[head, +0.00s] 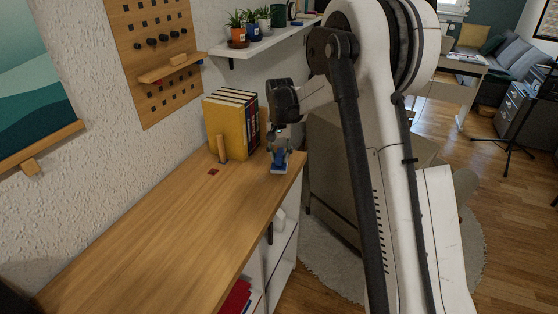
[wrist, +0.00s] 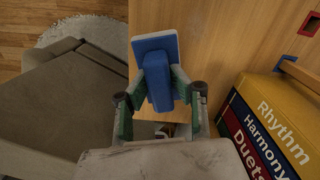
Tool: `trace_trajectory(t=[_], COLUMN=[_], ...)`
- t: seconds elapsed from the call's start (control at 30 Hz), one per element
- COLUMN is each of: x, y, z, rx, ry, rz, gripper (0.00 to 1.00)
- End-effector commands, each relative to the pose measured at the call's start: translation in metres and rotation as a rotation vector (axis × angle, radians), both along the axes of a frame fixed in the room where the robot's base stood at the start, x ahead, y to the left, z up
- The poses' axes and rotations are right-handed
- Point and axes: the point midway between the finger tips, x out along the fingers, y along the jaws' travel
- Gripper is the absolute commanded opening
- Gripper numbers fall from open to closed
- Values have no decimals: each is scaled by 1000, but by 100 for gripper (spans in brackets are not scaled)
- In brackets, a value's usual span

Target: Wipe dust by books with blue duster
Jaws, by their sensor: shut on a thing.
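The blue duster (wrist: 158,75) has a blue handle and a flat blue head with a pale edge. My gripper (wrist: 160,92) is shut on its handle, one finger on each side. In the head view the duster (head: 279,167) is at the right edge of the wooden top, low over or on the surface; I cannot tell whether it touches. My gripper (head: 279,154) is just right of the books (head: 229,128), which stand upright with a yellow cover facing out. The books (wrist: 270,128) are at the lower right in the wrist view. I cannot make out dust.
A wooden bookend (head: 221,148) stands against the books. A shelf with potted plants (head: 262,37) is above. A grey-beige armchair (wrist: 55,100) is beside the top's edge.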

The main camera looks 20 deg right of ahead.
Motion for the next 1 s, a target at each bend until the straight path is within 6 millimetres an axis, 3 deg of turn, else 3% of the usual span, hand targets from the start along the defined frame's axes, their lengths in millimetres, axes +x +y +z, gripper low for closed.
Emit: trace_trajectory(t=[0.43, 1.0], x=[0, 0], y=[1, 1], z=[40, 42], rx=[0, 0], ry=[0, 0], rz=[1, 1], gripper=[0, 0])
